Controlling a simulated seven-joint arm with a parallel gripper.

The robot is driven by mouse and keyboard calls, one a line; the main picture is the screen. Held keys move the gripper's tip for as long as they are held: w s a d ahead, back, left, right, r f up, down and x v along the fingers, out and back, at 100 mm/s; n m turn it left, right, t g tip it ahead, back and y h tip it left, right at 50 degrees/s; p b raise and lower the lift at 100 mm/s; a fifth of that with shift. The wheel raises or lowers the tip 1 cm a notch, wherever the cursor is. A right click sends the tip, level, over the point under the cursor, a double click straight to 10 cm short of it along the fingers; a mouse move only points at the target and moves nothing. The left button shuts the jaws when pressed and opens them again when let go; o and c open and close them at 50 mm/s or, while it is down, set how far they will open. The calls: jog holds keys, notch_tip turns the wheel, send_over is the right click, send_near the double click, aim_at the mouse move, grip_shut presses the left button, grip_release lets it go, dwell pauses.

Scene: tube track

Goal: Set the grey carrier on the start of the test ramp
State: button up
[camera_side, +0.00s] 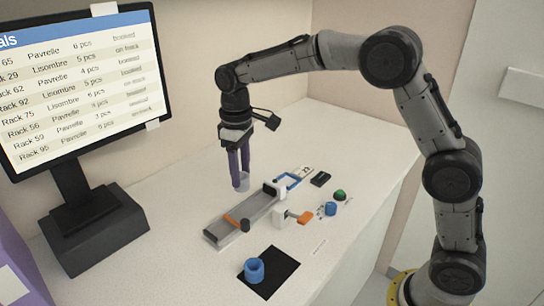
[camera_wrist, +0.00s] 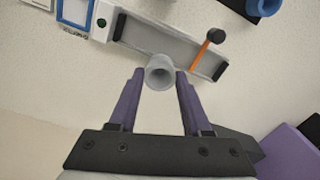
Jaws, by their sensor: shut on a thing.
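My gripper (camera_side: 240,177) has purple fingers and is shut on the grey carrier (camera_side: 242,184), a small light grey cup. In the wrist view the carrier (camera_wrist: 160,73) sits between the two fingertips, with its round opening facing the camera. In the side view it is at the left edge of the test ramp (camera_side: 228,226), beside the ramp's middle; I cannot tell how high it is above the table. The ramp is a long grey channel, also at the top of the wrist view (camera_wrist: 158,40). An orange bar with a dark knob (camera_side: 238,223) crosses its near end.
A blue ring-shaped part (camera_side: 255,271) stands on a black mat (camera_side: 280,265) in front. A monitor (camera_side: 80,90) stands at left.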

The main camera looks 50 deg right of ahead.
jog(key=s+a+n, duration=0.2)
jog(key=a, duration=0.7)
jog(key=shift+a+f, duration=0.15)
jog(key=shift+f, duration=1.3)
jog(key=shift+a+f, duration=0.1)
jog(key=shift+f, duration=1.35)
jog(key=shift+f, duration=0.1)
jog(key=o, duration=1.2)
notch_tip(320, 180, up, 14)
jog(key=shift+f, duration=0.1)
